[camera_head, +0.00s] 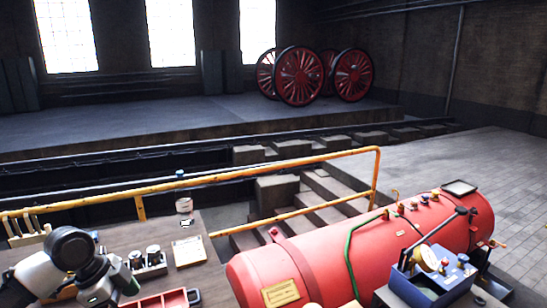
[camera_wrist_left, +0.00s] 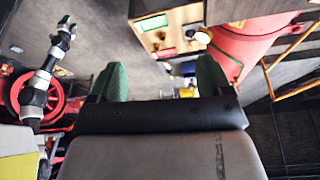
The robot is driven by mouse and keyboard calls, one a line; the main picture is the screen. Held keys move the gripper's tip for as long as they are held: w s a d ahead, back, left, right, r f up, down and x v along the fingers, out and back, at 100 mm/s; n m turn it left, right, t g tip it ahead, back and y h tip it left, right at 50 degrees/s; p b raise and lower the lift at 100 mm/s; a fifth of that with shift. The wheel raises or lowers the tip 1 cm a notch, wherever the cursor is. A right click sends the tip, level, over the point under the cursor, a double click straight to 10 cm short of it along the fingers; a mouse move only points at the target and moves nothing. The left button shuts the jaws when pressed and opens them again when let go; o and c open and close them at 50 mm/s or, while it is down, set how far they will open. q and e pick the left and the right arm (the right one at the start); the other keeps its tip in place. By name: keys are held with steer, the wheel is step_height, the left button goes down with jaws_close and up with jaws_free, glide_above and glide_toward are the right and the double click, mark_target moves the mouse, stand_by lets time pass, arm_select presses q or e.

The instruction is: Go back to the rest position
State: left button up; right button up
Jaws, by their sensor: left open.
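My left arm shows at the lower left of the head view, its white and black links folded over the brown workbench (camera_head: 210,255). In the left wrist view my left gripper (camera_wrist_left: 162,82) has two green fingertips standing wide apart with nothing held between them. No right gripper shows in the head view.
A red tray (camera_head: 158,301) and a holder with small jars (camera_head: 148,262) lie close to my left gripper. A red boiler (camera_head: 330,258) lies right of the bench, with a blue box (camera_head: 432,277) before it. A yellow railing (camera_head: 240,175) runs behind. Paved floor at right is clear.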

arm_select(q)
steer(key=w+a+f+n+t+b, duration=0.1)
steer(key=w+f+n+b, duration=0.15)
steer(key=f, duration=0.85)
steer(key=w+a+f+n+t+b, duration=0.15)
steer(key=f+n, duration=0.25)
steer(key=f, duration=0.7)
steer(key=s+f+n+y+b, duration=0.15)
steer(key=s+f, duration=0.25)
steer(key=f, duration=0.7)
steer(key=s+f+n+y, duration=0.2)
steer(key=s+f, duration=0.2)
steer(key=f, duration=0.7)
steer(key=s+d+f+n+g+b, duration=0.1)
steer(key=s+d+f+n+b, duration=0.15)
steer(key=s+f, duration=1.55)
steer(key=s+d+f+g+b, duration=0.1)
steer(key=s+d+f, duration=0.2)
steer(key=s, duration=0.7)
steer(key=s+d+f+b, duration=0.1)
steer(key=s+d+f, duration=0.2)
steer(key=s, duration=0.8)
steer(key=shift+f+g+y, duration=0.2)
steer(key=shift+g+y, duration=0.15)
steer(key=shift+y, duration=0.1)
